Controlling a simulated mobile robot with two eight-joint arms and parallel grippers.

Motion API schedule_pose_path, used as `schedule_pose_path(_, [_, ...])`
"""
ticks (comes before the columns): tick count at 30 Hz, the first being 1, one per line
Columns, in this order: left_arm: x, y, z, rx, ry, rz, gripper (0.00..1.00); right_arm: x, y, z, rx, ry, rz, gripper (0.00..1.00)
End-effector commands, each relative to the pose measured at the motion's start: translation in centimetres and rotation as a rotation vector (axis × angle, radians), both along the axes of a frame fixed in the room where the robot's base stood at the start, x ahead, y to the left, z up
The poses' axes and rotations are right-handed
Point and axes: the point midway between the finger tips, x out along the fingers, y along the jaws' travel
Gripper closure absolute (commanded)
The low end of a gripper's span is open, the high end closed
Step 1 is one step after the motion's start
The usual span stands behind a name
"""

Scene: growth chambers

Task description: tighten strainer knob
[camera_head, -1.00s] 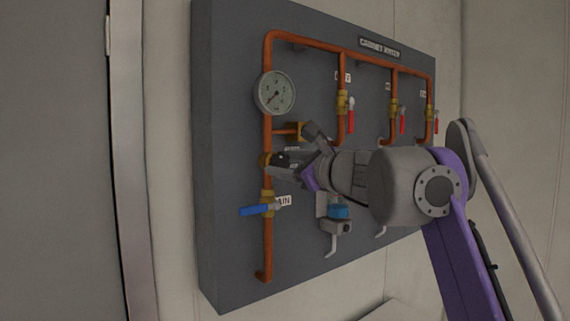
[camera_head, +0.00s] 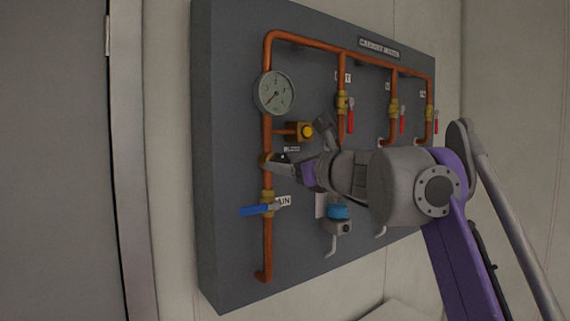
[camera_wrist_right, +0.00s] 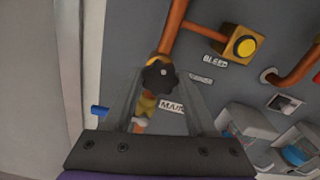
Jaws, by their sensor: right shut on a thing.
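The black lobed strainer knob (camera_wrist_right: 160,77) sits on a brass fitting (camera_wrist_right: 147,103) on the vertical copper pipe, above the MAIN label. My right gripper (camera_wrist_right: 161,80) is shut on the knob, with one finger on each side in the wrist view. In the head view, my right gripper (camera_head: 279,165) reaches the pipe from the right and mostly hides the knob. The left gripper shows in neither view.
The blue MAIN lever (camera_head: 256,210) is just below the knob. A BLEED valve with a yellow button (camera_head: 306,131) and the gauge (camera_head: 275,93) are above. Red-handled valves (camera_head: 351,117) and a blue-topped unit (camera_head: 338,212) are to the right.

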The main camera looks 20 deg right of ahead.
Motion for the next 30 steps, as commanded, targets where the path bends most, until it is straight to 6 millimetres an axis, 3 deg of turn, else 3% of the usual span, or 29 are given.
schedule_pose_path(4, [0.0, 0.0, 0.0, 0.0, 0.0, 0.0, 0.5, 0.0, 0.0, 0.0, 0.002, 0.001, 0.0, 0.99])
schedule_pose_path(5, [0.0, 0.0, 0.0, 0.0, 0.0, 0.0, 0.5, 0.0, 0.0, 0.0, 0.002, 0.001, 0.0, 0.42])
schedule_pose_path(10, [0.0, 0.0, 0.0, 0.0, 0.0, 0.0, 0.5, 0.0, 0.0, 0.0, 0.001, 0.0, 0.0, 0.13])
schedule_pose_path(20, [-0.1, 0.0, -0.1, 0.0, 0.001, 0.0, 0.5, -0.3, -0.1, 0.0, 0.0, 0.0, -0.001, 0.13])
schedule_pose_path(23, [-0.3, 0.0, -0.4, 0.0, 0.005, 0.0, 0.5, -1.3, -0.5, -0.1, 0.0, 0.002, -0.002, 0.13])
schedule_pose_path(30, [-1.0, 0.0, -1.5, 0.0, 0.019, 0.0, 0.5, -5.8, -2.2, -0.3, 0.0, 0.003, -0.005, 0.13])
